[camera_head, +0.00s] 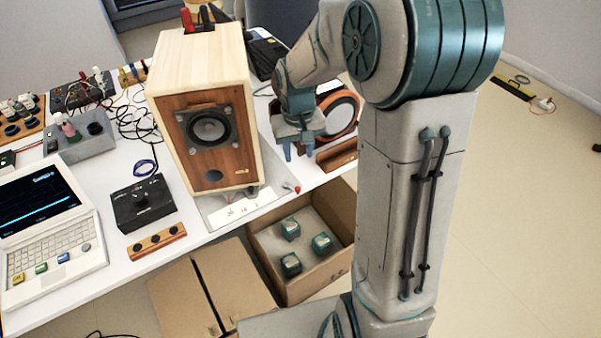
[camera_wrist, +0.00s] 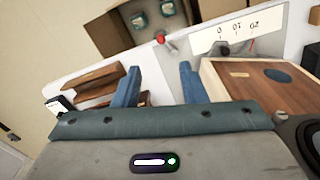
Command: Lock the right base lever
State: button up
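A wooden speaker (camera_head: 212,150) stands on a light metal base (camera_head: 215,216) at the table's front edge. The right base lever (camera_head: 291,188), with a red tip, sticks out at the base's right front corner. The lever also shows in the wrist view (camera_wrist: 165,42), beyond my fingertips and roughly in line with the gap between them. My gripper (camera_head: 298,153) is above and behind the lever, right of the speaker. Its two blue fingers (camera_wrist: 158,78) are apart with nothing between them. The lever's exact angle is too small to tell.
A wood-framed round driver (camera_head: 341,116) and wooden blocks (camera_wrist: 95,88) lie close to my gripper. An open carton (camera_head: 262,258) with several small blocks is below the table edge. A laptop (camera_head: 48,232) and black box (camera_head: 142,205) stand left.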

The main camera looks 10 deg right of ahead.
aim_at(298, 187)
jog(key=f, duration=0.5)
jog(key=w+f, duration=0.1)
jog(key=f, duration=0.4)
jog(key=w+f, duration=0.1)
jog(key=f, duration=0.5)
